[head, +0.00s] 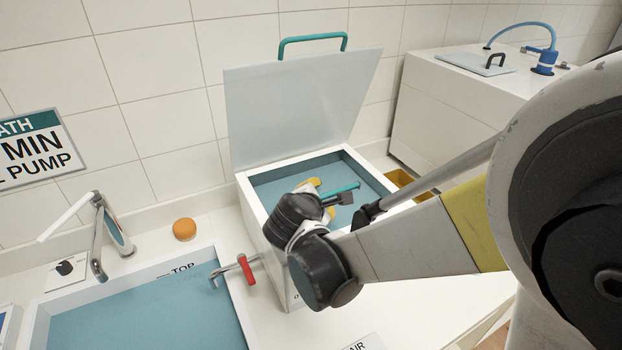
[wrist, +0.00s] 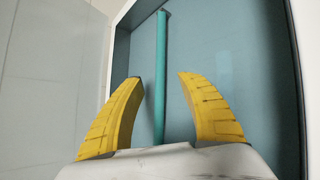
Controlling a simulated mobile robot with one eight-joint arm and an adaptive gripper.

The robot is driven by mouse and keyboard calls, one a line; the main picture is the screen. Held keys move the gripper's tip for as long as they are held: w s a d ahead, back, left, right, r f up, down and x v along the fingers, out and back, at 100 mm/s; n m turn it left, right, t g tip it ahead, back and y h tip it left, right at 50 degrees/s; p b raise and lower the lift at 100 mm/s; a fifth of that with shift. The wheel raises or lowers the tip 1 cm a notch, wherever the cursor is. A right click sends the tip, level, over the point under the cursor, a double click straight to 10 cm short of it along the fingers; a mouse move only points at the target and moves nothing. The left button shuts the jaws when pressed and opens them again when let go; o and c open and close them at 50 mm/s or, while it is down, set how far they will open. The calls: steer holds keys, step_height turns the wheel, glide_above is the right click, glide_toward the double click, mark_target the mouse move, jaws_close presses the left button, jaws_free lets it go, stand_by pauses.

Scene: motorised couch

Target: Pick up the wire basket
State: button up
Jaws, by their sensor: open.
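No wire mesh that I can make out as the wire basket shows in either view. A teal bar (head: 347,189) lies over the blue inside of the white open-topped box (head: 243,198); it may be the basket's handle, but I cannot tell. My gripper (head: 322,190) is over the box opening, its yellow fingers partly hidden by my wrist. In the wrist view, my gripper (wrist: 160,78) is open, with the teal bar (wrist: 162,50) running lengthwise between the fingers in the picture, apart from both. Whether the bar is at fingertip depth is unclear.
The box's grey lid (head: 300,105) stands raised behind, with a teal handle (head: 313,38) on top. A blue basin (head: 150,315), a tap (head: 103,235), a red-handled valve (head: 246,270) and an orange knob (head: 184,229) are at left. A white cabinet (head: 450,100) stands at back right.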

steer(key=shift+c, duration=0.5)
jaws_close()
steer(key=shift+r, duration=0.1)
